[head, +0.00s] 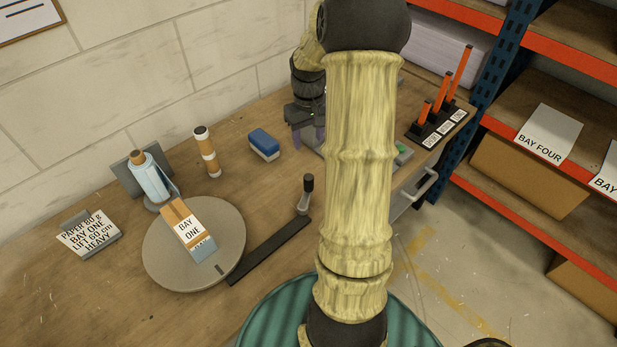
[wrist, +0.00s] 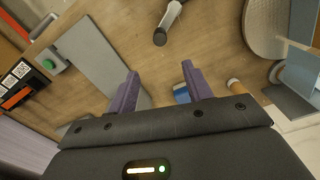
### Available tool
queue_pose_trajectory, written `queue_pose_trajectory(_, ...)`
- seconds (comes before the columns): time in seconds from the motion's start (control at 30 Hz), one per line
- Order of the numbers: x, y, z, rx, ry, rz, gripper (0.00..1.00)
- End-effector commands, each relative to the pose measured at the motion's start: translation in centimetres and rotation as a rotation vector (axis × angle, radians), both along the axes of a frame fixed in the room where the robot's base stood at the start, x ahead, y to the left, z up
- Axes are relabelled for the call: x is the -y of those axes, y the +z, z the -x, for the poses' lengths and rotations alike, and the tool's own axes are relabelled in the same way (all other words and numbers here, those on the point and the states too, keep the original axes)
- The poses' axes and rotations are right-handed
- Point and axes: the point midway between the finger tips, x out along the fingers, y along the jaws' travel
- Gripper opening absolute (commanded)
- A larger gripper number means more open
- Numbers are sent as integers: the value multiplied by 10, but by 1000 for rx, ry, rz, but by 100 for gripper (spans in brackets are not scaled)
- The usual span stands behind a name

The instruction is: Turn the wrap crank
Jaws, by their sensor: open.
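The wrap crank (head: 304,197) stands on the bench to the right of the grey turntable (head: 160,250). It has a pale arm and an upright black knob (head: 308,183), at the end of a dark flat bar (head: 270,250). In the wrist view the crank (wrist: 172,14) shows at the top, with its black knob (wrist: 160,38) beyond my fingertips. A package labelled BAY ONE (head: 188,229) lies on the turntable. My gripper (head: 309,138) is open and empty, behind the crank in the head view. Its purple fingers also show in the wrist view (wrist: 160,71), apart from the knob.
A blue block (head: 264,141), an orange-banded tube (head: 208,155) and a bottle (head: 151,178) stand on the bench left of my gripper. A rack with orange uprights (head: 437,122) stands right. Bare bench lies between the blue block and the crank.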

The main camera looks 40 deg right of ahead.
Motion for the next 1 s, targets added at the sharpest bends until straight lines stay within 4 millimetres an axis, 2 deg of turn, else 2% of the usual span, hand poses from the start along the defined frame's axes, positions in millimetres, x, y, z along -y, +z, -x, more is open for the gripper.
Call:
queue_pose_trajectory(0.27, -1, -13, 0, -2, 0, -1, 50)
queue_pose_trajectory(1.0, -1, -139, 1, -3, 0, -2, 50)
